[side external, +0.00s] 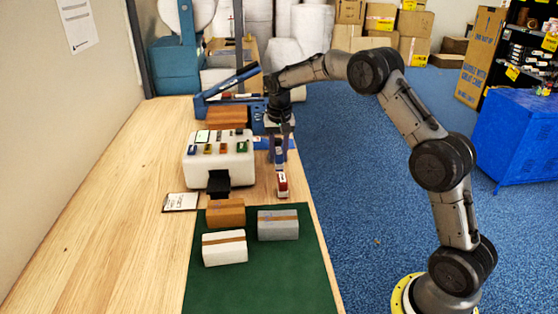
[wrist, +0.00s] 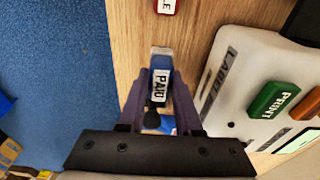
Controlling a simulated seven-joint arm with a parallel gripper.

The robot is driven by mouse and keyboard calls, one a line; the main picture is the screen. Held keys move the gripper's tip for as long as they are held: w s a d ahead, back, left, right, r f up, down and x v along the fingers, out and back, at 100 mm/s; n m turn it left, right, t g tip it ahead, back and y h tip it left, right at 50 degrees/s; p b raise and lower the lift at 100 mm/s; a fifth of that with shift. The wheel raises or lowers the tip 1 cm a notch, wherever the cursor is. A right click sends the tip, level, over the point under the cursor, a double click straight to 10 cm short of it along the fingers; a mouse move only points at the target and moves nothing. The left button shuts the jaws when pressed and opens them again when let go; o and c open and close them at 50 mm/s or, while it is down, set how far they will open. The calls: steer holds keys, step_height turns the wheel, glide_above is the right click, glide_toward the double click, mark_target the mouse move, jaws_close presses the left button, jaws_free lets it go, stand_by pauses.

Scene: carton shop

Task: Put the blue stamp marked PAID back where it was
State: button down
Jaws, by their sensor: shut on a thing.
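The blue stamp marked PAID (wrist: 161,86) is between the fingers of my gripper (wrist: 160,76) in the wrist view, its white label facing the camera. In the side view my gripper (side external: 279,152) points down over the wooden bench, to the right of the white label machine. The fingers hide most of the stamp there, and I cannot tell whether its base touches the bench. A red stamp (side external: 282,185) with a white label stands just nearer the camera than my gripper; its edge shows at the top of the wrist view (wrist: 166,6).
The white machine (side external: 238,171) with coloured buttons stands close to my gripper. A blue lever tool (side external: 226,86) and brown block (side external: 226,117) are behind it. Several small cartons, including a grey one (side external: 278,226), sit on the green mat (side external: 262,285). Bare bench lies at left.

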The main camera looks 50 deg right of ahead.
mark_target(279, 160)
steer(key=shift+s+f, duration=0.1)
steer(key=shift+f, duration=1.3)
steer(key=shift+f, duration=0.2)
steer(key=c, duration=0.6)
jaws_free()
steer(key=shift+r, duration=0.1)
